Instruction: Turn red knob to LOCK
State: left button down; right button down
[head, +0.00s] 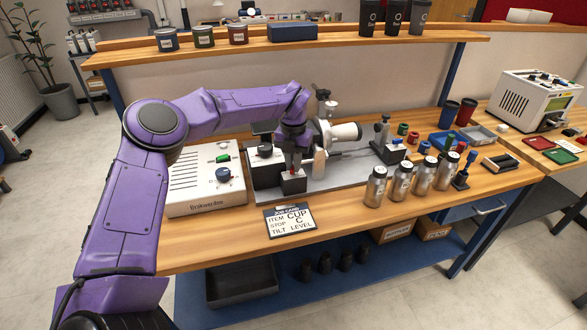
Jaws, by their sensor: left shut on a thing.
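The red knob (292,174) sits on a small black block at the front of the laser marker's grey baseplate (342,179). My left gripper (292,163) reaches down onto it from above, and its fingers are shut on the knob. The fingers hide most of the knob, so its pointer and the LOCK marking cannot be read. My right gripper is not in view.
A white control box (206,180) stands left of the baseplate. A job card (290,220) lies in front. A shelf (270,48) with cans and dark cups runs behind.

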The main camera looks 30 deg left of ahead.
pick_arm(q)
jog(key=n+b, duration=0.3)
jog(key=n, duration=0.1)
jog(key=shift+f, duration=0.15)
jog(key=shift+r+n+b, duration=0.2)
jog(key=shift+n+b, duration=0.65)
jog(key=shift+n, duration=0.55)
jog(key=c, duration=1.4)
grip_release()
jog(key=shift+c, duration=0.2)
notch_tip(320, 180, up, 10)
jog(key=shift+r, duration=0.25)
jog(key=shift+a, duration=0.1)
